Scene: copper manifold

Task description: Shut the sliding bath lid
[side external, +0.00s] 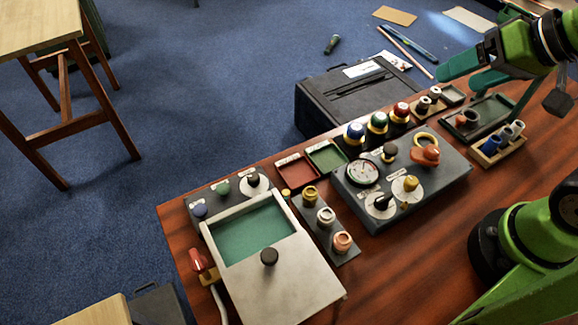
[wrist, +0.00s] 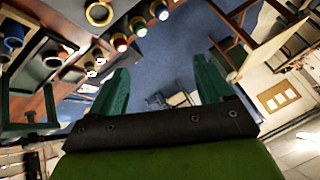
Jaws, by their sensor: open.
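The bath is a pale metal box with a green interior (side external: 255,230) at the front left of the table in the side external view. Its flat grey sliding lid (side external: 275,287) covers the near part, and the far part stands open. A dark round knob (side external: 269,257) sits on the lid near its far edge. My gripper (side external: 462,74) is at the upper right, high above the table's far right end, well away from the bath. In the wrist view its two green fingers (wrist: 165,88) are spread apart with nothing between them. The bath does not show clearly in the wrist view.
A grey control panel (side external: 455,180) with a gauge and knobs stands right of the bath. A strip of copper fittings (side external: 325,228) lies between them. Red (side external: 296,172) and green (side external: 327,157) trays sit behind. A red-handled valve (side external: 199,260) is beside the bath's left side.

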